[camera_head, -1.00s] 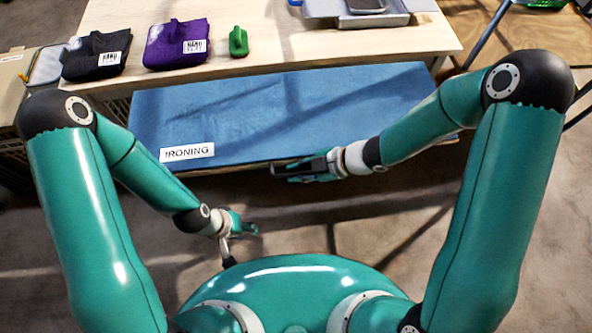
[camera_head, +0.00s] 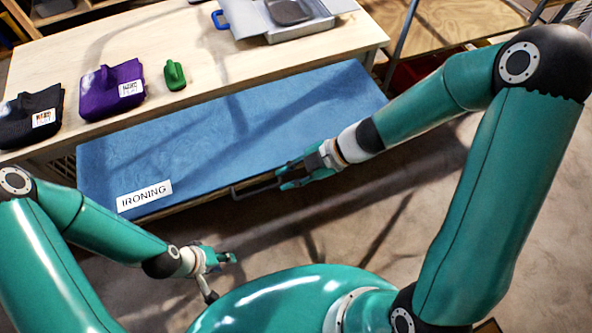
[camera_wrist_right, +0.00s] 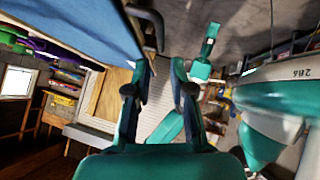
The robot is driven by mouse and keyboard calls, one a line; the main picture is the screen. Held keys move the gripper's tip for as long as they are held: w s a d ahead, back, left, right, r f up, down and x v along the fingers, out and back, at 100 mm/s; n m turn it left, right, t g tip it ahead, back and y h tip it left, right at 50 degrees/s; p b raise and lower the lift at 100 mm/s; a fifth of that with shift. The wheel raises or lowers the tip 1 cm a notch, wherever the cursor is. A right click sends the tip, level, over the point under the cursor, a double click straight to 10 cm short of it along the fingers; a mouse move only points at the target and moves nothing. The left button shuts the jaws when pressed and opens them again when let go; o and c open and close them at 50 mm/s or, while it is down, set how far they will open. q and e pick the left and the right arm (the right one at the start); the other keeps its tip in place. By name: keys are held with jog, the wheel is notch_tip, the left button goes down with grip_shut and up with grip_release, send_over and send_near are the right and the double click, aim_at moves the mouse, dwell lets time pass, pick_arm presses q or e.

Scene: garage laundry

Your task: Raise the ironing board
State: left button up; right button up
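The blue ironing board (camera_head: 235,125), with a white IRONING label (camera_head: 145,196), extends along the front of the wooden bench, below its top. A dark handle (camera_head: 257,187) is on its front edge. My right gripper (camera_head: 288,178) is beside the handle's right end. In the right wrist view the fingers (camera_wrist_right: 160,65) are apart with nothing between them. The handle (camera_wrist_right: 147,27) shows past the fingertips, and the blue board (camera_wrist_right: 80,25) fills the upper left. My left gripper (camera_head: 228,258) hangs low over the floor, away from the board; its opening is too small to judge.
The wooden bench (camera_head: 200,40) carries a dark folded cloth (camera_head: 30,115), a purple folded cloth (camera_head: 110,92), a green object (camera_head: 174,75) and a grey tray (camera_head: 300,25). Bare floor (camera_head: 400,215) lies in front of the board. A dark metal post (camera_head: 402,45) stands right of the bench.

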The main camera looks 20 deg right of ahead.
jog(key=shift+v, duration=1.2)
jog(key=s+a+f+m, duration=0.3)
jog(key=a+f+m, duration=0.2)
jog(key=f+m, duration=0.45)
jog(key=s+d+f+m+g+h, duration=0.1)
jog(key=s+d+f+m+h, duration=0.4)
jog(key=f+m, duration=0.5)
jog(key=s+d+m, duration=0.1)
jog(key=m, duration=0.2)
jog(key=shift+s+g, duration=0.2)
jog(key=shift+g, duration=0.1)
